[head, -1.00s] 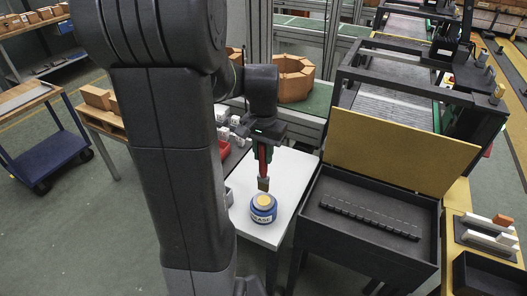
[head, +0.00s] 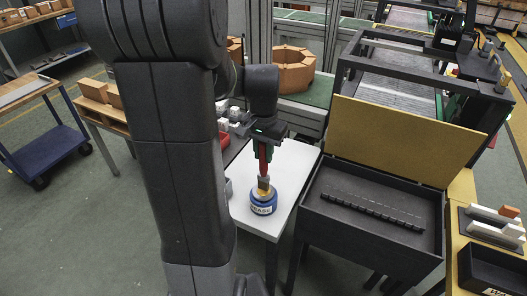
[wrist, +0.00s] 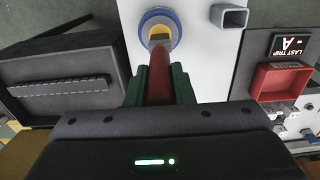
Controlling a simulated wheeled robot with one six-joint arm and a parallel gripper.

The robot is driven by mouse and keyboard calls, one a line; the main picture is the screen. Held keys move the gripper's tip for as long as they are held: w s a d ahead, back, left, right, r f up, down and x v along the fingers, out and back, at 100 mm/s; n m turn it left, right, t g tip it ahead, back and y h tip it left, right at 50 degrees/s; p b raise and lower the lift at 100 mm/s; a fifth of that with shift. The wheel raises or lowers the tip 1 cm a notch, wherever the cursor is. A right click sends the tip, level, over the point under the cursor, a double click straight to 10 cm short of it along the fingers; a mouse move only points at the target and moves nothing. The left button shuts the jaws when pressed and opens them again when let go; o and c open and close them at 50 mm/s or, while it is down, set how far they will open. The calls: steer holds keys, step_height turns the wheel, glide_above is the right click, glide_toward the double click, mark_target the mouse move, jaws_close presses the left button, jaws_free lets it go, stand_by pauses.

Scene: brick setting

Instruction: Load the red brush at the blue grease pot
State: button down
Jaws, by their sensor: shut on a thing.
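The red brush (head: 264,166) is held upright, bristles down, in my gripper (head: 266,152), which is shut on its handle. The blue grease pot (head: 263,208) stands on the white table (head: 297,170). The brush's bristle end is at the pot's yellowish top; I cannot tell how far it reaches into the grease. The wrist view shows the red brush (wrist: 159,78) between the green fingers (wrist: 160,88), its tip over the blue-rimmed pot (wrist: 147,32).
A black open box (head: 362,215) with a yellow lid stands close on the right of the white table.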

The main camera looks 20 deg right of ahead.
steer(key=shift+f+b, duration=0.55)
steer(key=shift+f, duration=0.35)
stand_by(1.6)
steer(key=shift+r, duration=0.1)
steer(key=shift+r+p, duration=2.95)
steer(key=shift+r, duration=0.55)
